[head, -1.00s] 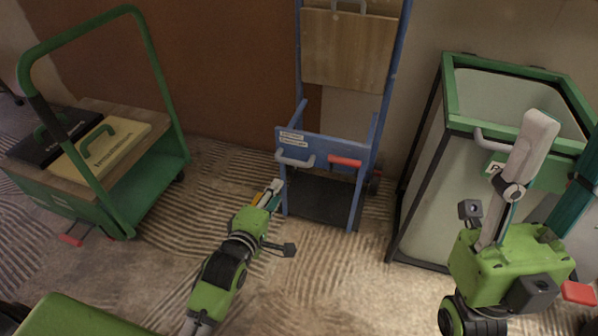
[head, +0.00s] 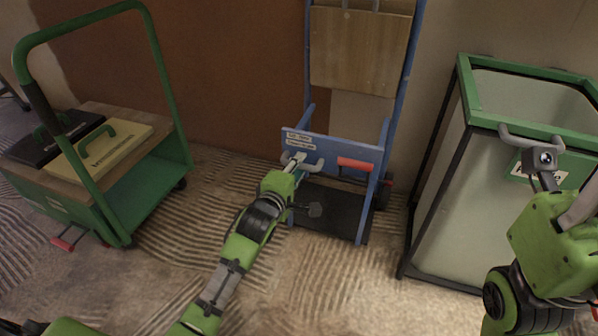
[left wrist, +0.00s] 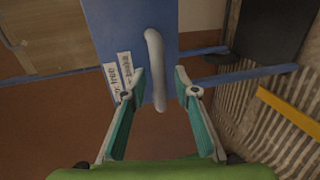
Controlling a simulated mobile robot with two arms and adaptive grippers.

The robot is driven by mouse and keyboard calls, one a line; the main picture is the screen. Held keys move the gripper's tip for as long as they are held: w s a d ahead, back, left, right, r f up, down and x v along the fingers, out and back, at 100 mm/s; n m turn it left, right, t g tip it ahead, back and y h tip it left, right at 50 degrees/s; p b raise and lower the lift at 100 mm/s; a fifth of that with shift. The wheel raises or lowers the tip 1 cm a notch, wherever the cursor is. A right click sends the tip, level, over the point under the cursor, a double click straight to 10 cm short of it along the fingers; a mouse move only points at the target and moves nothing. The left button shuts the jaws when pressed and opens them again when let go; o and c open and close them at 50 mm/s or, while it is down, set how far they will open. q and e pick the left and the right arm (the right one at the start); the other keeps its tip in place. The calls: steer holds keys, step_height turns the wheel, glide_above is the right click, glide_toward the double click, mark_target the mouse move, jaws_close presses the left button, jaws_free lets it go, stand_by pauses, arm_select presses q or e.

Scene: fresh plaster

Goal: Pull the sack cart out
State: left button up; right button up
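The blue sack cart (head: 332,147) stands upright against the wall in the head view. Its front panel carries a white label, a grey handle (head: 316,165) at left and a red grip (head: 355,164) at right. My left gripper (head: 293,166) is at the grey handle. In the left wrist view, my left gripper (left wrist: 158,84) is open, with its fingers apart on either side of the grey handle (left wrist: 155,55). Gaps show between fingers and handle. My right gripper (head: 580,212) is at the right edge; its fingers are largely cut off.
A green platform trolley (head: 150,178) bearing a black case (head: 50,140) and a yellow case (head: 105,148) stands at left. A tall green-rimmed bin (head: 440,200) stands close to the cart's right. Ridged floor (head: 300,280) in front of the cart is clear.

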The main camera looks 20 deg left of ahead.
arm_select(q)
steer(key=shift+w+f, duration=0.1)
steer(key=shift+w, duration=0.4)
jaws_close()
steer(key=shift+s, duration=0.1)
